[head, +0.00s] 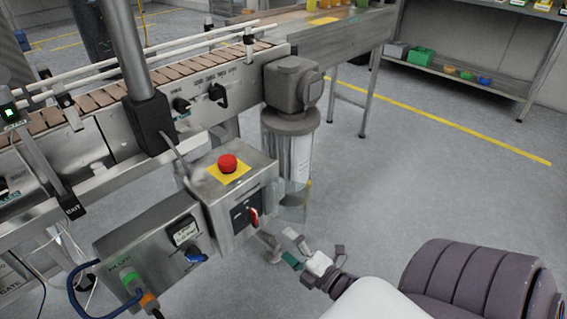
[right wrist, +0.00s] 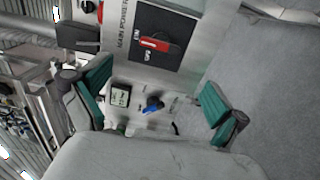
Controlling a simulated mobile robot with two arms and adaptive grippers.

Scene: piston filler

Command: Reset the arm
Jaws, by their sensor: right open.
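My right gripper (head: 284,252) is in the lower middle of the head view, in front of a steel control box (head: 205,184). In the right wrist view its two green-padded fingers (right wrist: 155,96) are spread wide, with nothing between them. Beyond the fingers, the wrist view shows the black main power panel with a red rotary switch (right wrist: 153,43), which points sideways there. The same red switch (head: 254,216) is on the box's right face in the head view. The fingers look apart from it, but the exact gap is unclear. My left gripper is not in view.
A red emergency stop (head: 228,163) sits atop the control box. A lower box with a display and blue knob (head: 193,254) stands at left, with cables. A conveyor (head: 95,102) runs behind. A clear cylinder under a grey motor (head: 292,84) stands nearby. Floor at right is open.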

